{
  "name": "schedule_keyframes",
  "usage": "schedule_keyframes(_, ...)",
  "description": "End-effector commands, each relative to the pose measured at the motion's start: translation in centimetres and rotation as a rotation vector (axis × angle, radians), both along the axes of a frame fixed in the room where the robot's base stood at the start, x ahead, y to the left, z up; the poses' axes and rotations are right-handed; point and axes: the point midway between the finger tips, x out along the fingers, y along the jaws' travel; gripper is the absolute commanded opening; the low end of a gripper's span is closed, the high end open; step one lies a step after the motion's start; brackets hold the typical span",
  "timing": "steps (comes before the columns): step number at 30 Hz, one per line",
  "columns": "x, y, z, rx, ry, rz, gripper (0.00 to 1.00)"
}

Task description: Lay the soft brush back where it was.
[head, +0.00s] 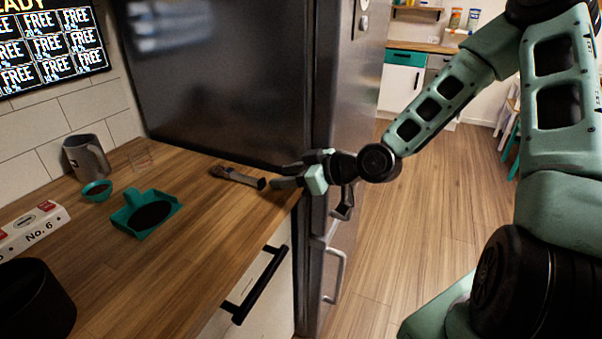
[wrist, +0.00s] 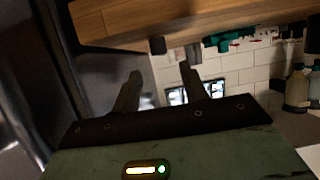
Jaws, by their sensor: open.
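The soft brush (head: 238,177) lies on the wooden counter (head: 185,230) close to the foot of the dark fridge. Its dark end points right, toward my gripper (head: 280,175). My gripper is at the counter's right edge, with its fingers spread and apart from the brush. In the wrist view my gripper (wrist: 160,78) is empty between its fingers. A small dark block (wrist: 157,45) at the counter's edge there is probably the brush end; the rest of the brush is hidden in that view.
The fridge (head: 220,75) stands right behind the brush. A teal tray with a dark pad (head: 147,213), a teal ring (head: 97,190), a grey pitcher (head: 86,158) and a white box (head: 33,230) stand farther left. A black drawer handle (head: 257,285) sticks out below the counter.

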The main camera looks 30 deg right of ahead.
Motion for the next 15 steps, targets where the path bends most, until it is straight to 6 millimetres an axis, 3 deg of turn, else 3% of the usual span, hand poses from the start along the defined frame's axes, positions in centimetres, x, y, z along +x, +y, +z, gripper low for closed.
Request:
schedule_keyframes(6,-2.3,-1.8,1.3,0.0,0.001,-0.003,0.44)
schedule_keyframes(15,-3.1,-2.3,1.6,0.001,0.001,0.0,0.44)
